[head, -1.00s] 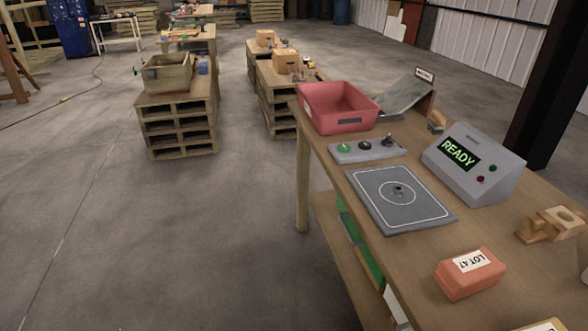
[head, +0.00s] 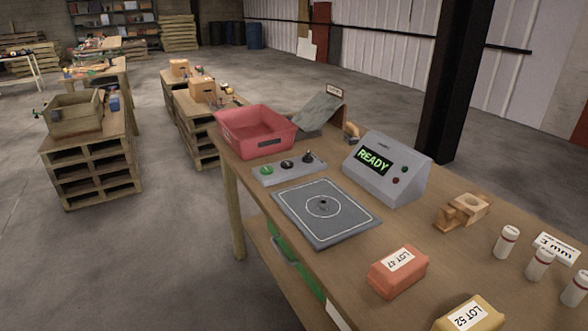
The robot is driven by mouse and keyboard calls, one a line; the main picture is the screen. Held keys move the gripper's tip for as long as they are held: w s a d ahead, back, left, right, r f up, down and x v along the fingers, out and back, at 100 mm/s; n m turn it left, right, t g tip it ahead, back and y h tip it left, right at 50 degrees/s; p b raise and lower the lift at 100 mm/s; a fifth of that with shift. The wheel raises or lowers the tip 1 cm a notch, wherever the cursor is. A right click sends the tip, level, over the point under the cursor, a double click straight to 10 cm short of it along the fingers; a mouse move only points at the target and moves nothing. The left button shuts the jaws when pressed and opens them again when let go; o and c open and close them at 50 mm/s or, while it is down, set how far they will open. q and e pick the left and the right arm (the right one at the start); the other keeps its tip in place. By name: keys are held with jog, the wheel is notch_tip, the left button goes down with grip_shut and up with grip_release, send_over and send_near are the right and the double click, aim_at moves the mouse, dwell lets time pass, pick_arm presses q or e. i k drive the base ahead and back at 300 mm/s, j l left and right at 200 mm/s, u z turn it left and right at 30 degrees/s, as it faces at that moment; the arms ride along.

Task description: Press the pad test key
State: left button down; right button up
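A grey detector pad (head: 325,211) with a white outline, a ring and a small dark round spot at its centre lies on the wooden table. Behind it is a grey key strip (head: 290,168) with a green key (head: 266,170), a black key (head: 287,164) and a dark toggle lever (head: 308,156). Which one is the pad test key cannot be read. A grey console (head: 387,168) beside the pad shows READY in green, with a red and a dark button. Neither of my grippers is in view.
A red bin (head: 254,131) and a grey chute (head: 320,112) stand at the far end. An orange LOT 47 block (head: 398,271), a yellow LOT 52 block (head: 468,316), a wooden holder (head: 463,211) and white vials (head: 507,242) are at the near right. Open floor lies left.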

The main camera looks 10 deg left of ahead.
aim_at(266, 170)
jog(key=i+j+z, duration=0.15)
jog(key=z, duration=0.15)
jog(key=i+j+z, duration=0.1)
jog(key=j+z, duration=0.2)
jog(key=i+j+z, duration=0.1)
jog(key=j+z, duration=0.2)
jog(key=i+j, duration=0.1)
jog(key=j, duration=0.4)
jog(key=i+j+z, duration=0.1)
jog(key=j, duration=0.95)
jog(key=i+z, duration=0.05)
